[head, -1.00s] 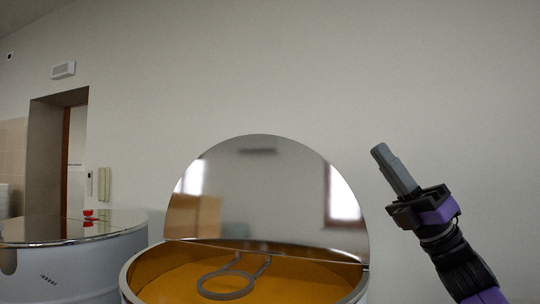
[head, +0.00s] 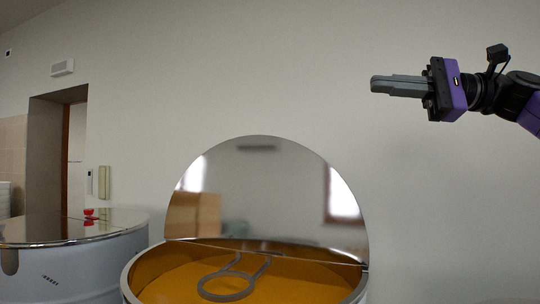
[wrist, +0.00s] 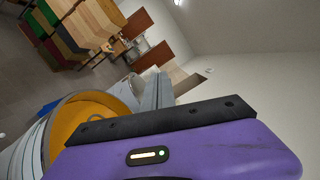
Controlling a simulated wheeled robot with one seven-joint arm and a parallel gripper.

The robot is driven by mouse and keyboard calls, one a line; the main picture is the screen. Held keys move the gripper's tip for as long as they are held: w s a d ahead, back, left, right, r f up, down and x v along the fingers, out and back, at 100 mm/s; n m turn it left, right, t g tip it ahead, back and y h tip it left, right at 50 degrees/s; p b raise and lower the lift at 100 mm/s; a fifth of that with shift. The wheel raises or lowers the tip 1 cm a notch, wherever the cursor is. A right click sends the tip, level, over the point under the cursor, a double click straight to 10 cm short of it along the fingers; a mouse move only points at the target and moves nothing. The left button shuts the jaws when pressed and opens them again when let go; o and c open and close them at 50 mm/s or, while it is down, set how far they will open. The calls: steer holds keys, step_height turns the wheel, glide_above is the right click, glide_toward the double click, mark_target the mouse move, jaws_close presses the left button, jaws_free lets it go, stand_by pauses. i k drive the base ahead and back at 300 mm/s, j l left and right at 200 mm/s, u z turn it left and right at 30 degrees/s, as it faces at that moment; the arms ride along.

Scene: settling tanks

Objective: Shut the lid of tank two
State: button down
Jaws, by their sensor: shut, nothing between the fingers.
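The tank in front of me (head: 128,280) is open, with its mirror-like half lid (head: 265,190) standing upright on a hinge line across the tank. I cannot read a number on it. Inside are an orange-yellow surface and a grey ring-shaped handle (head: 226,286). My gripper (head: 374,84) is shut and empty, above and to the right of the lid, pointing left and touching nothing. In the wrist view my gripper's fingers (wrist: 158,88) show above the purple body, and the open tank (wrist: 60,125) is at the lower left.
Another tank (head: 75,268) stands at the left with its shiny top closed and a red knob (head: 89,212) on it. A doorway (head: 72,150) is at the back left. The wall behind the lid is plain.

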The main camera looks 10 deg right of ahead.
mark_target(270, 195)
steer(key=i, duration=1.5)
